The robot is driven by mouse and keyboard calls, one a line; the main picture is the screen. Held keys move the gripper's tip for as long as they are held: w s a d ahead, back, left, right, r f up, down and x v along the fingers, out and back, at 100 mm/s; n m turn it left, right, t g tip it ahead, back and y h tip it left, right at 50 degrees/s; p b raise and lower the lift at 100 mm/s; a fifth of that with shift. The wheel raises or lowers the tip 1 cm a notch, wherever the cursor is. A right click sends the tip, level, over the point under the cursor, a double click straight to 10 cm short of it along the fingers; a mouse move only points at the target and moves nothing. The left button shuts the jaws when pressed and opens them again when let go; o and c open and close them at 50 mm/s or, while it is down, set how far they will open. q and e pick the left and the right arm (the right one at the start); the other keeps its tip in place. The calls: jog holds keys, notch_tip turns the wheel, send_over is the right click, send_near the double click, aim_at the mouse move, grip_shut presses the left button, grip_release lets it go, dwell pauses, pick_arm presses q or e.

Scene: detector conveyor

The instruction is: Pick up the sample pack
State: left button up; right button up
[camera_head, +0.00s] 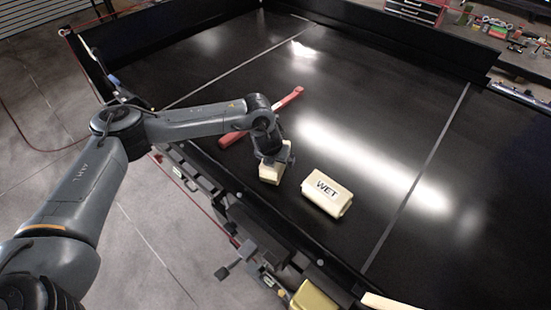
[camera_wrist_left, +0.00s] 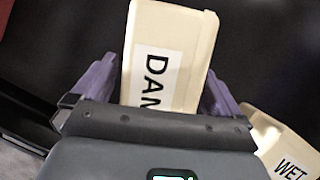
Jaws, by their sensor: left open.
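A cream pack (camera_head: 270,174) sits on the black conveyor near its near-left edge, partly hidden under my left gripper (camera_head: 274,160). In the left wrist view this pack (camera_wrist_left: 185,30) has a white label whose visible letters read "DAM"; the rest is hidden by the gripper body. The purple fingers of my left gripper (camera_wrist_left: 157,88) are open, one on each side of the pack. I cannot tell whether they touch it. A second cream pack labelled "WET" (camera_head: 327,193) lies to the right, apart from the gripper. My right gripper is not in view.
A red bar (camera_head: 290,98) lies on the conveyor behind my left wrist. The conveyor (camera_head: 395,115) is wide and bare beyond the packs, with dark side walls. A yellow object (camera_head: 312,297) is at the bottom edge. A red tool chest (camera_head: 415,10) stands at the back.

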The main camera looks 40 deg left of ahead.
pick_arm(q)
jog(key=shift+w+f, duration=0.15)
jog(key=shift+f, duration=0.2)
jog(key=shift+r, duration=0.1)
jog(key=c, duration=1.4)
jog(key=shift+r, duration=0.1)
